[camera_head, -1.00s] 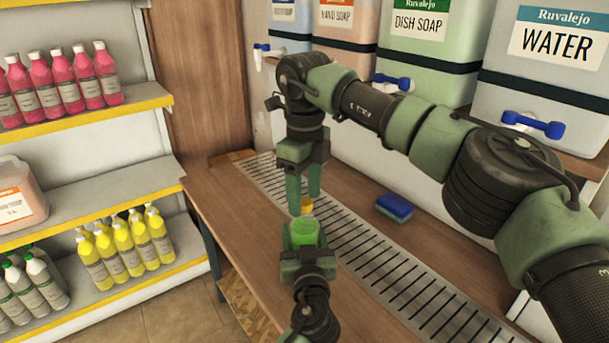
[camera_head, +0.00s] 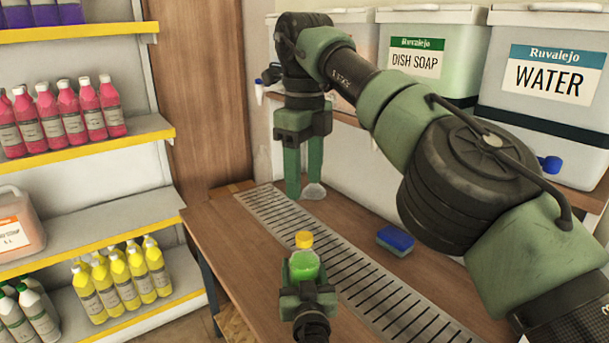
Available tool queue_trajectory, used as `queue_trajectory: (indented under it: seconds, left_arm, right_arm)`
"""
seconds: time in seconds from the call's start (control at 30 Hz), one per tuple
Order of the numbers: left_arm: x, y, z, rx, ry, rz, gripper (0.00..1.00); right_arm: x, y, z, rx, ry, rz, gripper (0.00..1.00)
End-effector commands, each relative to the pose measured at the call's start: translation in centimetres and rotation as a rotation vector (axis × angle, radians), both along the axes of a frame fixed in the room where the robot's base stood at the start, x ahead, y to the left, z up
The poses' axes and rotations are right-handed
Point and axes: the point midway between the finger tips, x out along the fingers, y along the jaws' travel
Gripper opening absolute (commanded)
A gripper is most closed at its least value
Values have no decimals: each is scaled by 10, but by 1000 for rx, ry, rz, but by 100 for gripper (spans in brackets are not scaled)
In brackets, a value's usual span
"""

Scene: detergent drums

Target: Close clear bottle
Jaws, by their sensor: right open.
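The clear bottle (camera_head: 304,266) holds bright green liquid and stands upright over the wooden counter. A yellow-orange cap (camera_head: 304,240) sits on its mouth; how tightly it is on cannot be told. My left gripper (camera_head: 306,285) is shut around the lower part of the bottle, hiding its base. My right gripper (camera_head: 303,190) is above and behind the cap, pointing down. Its two green fingers are apart, with nothing held between them, and clear of the cap.
A metal drain grate (camera_head: 345,265) runs along the wooden counter (camera_head: 225,225). A blue sponge (camera_head: 396,240) lies right of it. Drums, including the water drum (camera_head: 540,100), line the back. Shelves of bottles (camera_head: 90,160) stand left.

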Motion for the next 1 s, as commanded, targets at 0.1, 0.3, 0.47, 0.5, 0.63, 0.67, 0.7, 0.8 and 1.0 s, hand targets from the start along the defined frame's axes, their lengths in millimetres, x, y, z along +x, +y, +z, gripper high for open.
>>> queue_trajectory:
  seconds: [0.1,0.3,0.47,0.5,0.63,0.67,0.7,0.8,1.0]
  left_arm:
    - [0,0,0,0,0,0,64]
    - [0,0,0,0,0,0,84]
    - [0,0,0,0,0,0,84]
    - [-1,0,0,0,0,0,84]
    - [-12,-2,-2,-1,1,-1,84]
    - [-17,-2,-2,-2,2,-1,84]
    - [-24,-3,-2,-4,3,-1,84]
    - [-42,-5,-3,-3,2,-2,84]
    - [-69,-7,-2,-2,2,0,84]
  right_arm:
    - [0,0,0,0,0,0,54]
    - [0,0,0,0,0,0,54]
    - [0,0,0,0,0,0,54]
    - [0,0,0,0,0,-1,54]
    - [0,0,-2,0,0,-1,54]
    - [0,0,-3,0,0,-1,54]
    - [0,0,-3,0,0,-1,54]
    - [0,0,-6,0,0,-1,54]
    - [0,0,-9,0,0,-1,54]
